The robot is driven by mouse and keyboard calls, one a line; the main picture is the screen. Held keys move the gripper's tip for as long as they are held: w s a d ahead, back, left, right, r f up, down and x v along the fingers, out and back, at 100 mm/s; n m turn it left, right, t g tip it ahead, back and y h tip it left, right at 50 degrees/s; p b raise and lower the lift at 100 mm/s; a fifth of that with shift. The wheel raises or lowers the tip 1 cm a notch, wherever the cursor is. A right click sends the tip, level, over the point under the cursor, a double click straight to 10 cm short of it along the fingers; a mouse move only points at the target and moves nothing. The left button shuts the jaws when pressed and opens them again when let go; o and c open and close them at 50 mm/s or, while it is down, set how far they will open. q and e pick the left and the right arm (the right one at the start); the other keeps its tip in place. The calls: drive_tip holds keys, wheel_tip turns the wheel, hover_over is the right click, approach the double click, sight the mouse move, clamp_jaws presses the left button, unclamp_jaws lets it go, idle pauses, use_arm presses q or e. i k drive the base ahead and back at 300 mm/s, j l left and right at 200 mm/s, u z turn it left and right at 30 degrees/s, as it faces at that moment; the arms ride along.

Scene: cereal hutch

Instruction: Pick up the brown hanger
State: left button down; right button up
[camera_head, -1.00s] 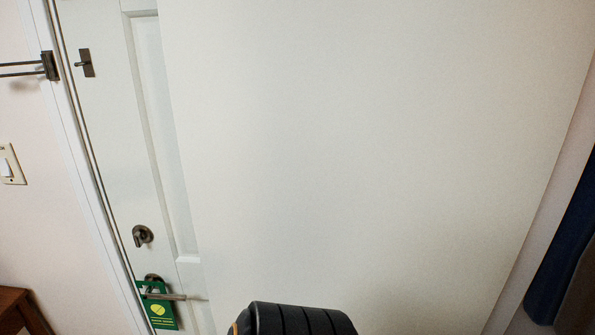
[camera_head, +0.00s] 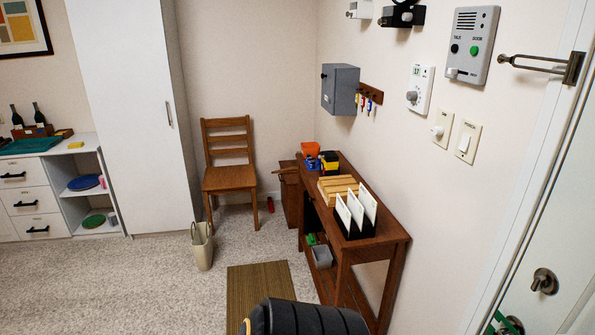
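I cannot make out a brown hanger in this view. A tall white wardrobe (camera_head: 128,120) at the left has its door shut, so its inside is hidden. Neither of my grippers shows. Only a dark rounded part of my own body shows at the bottom edge.
A brown console table (camera_head: 395,240) with card holders and small boxes stands along the right wall. A wooden chair (camera_head: 229,178) and a beige bag (camera_head: 202,248) stand near the wardrobe. A white door with a knob (camera_head: 544,281) is at far right. Carpet at lower left is clear.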

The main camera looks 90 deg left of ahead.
sight(283, 170)
drive_tip(key=u, duration=2.95)
drive_tip(key=j+u, duration=0.25)
drive_tip(key=i+j+u, duration=0.25)
drive_tip(key=j, duration=0.15)
drive_tip(key=j+u, duration=0.25)
drive_tip(key=i+j+u, duration=0.8)
drive_tip(key=i+j, duration=0.3)
drive_tip(key=i+z, duration=0.45)
drive_tip(key=i+j+z, duration=0.25)
drive_tip(key=i+z, duration=0.25)
drive_tip(key=i+l+z, duration=0.25)
drive_tip(key=i+z, duration=0.2)
drive_tip(key=i+l+z, duration=0.15)
drive_tip(key=i+z, duration=0.7)
drive_tip(key=i+j+z, duration=0.3)
drive_tip(key=i+z, duration=0.15)
drive_tip(key=i+l, duration=0.1)
drive_tip(key=i, duration=0.5)
drive_tip(key=i+u, duration=0.1)
drive_tip(key=i, duration=0.5)
